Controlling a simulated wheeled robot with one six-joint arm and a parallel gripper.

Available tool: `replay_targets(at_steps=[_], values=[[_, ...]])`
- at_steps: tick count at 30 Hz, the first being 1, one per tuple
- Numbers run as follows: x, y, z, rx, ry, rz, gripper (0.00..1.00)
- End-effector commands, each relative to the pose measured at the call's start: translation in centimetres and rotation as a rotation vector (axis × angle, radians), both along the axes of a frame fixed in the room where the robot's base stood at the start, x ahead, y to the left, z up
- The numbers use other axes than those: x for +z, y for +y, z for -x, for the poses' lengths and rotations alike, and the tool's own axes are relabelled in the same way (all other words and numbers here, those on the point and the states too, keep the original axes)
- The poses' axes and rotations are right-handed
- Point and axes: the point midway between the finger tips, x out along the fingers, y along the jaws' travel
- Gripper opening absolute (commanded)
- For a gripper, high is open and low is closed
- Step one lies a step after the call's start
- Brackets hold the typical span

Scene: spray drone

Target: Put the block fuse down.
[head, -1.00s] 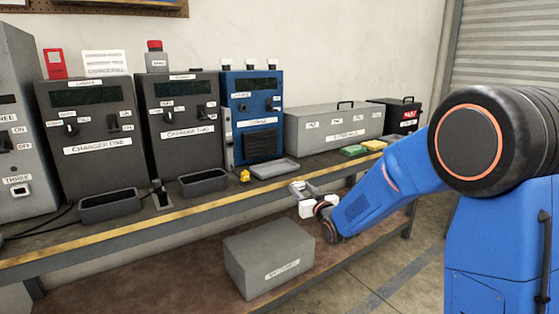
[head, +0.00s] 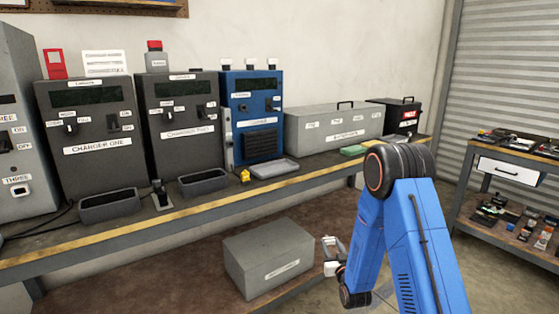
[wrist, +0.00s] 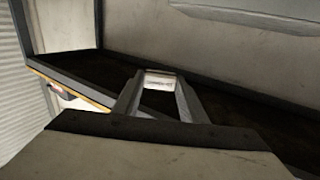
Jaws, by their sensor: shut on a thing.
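My gripper (head: 332,246) is low and in front of the bench in the head view, just right of the grey box on the lower shelf. In the wrist view its two fingers (wrist: 157,97) are shut on a small pale block with a dark label (wrist: 160,82), which I take to be the block fuse. The block is held at the fingertips, clear of any surface as far as I can see. In the head view it is too small to make out between the fingers.
The grey box (head: 268,266) stands on the lower shelf (head: 170,285). The bench top holds chargers, a shallow grey tray (head: 273,168), a small yellow part (head: 244,176) and a green pad (head: 353,150). A side table (head: 510,158) with clutter stands at right.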

Motion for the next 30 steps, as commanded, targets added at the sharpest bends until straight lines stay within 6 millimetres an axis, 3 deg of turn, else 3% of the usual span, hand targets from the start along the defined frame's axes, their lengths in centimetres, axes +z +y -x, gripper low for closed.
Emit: replay_targets(at_steps=[1,9,18,26,30], values=[[-1.5,-0.6,-0.1,-0.011,0.005,0.001,0.02],[-7.8,-3.7,-0.5,-0.065,0.005,0.001,0.02],[-14.0,-6.8,-1.0,-0.119,0.003,0.0,0.02],[-15.9,-7.9,-0.9,-0.138,0.001,0.0,0.02],[-14.8,-8.0,1.6,-0.14,0.002,0.0,0.02]])
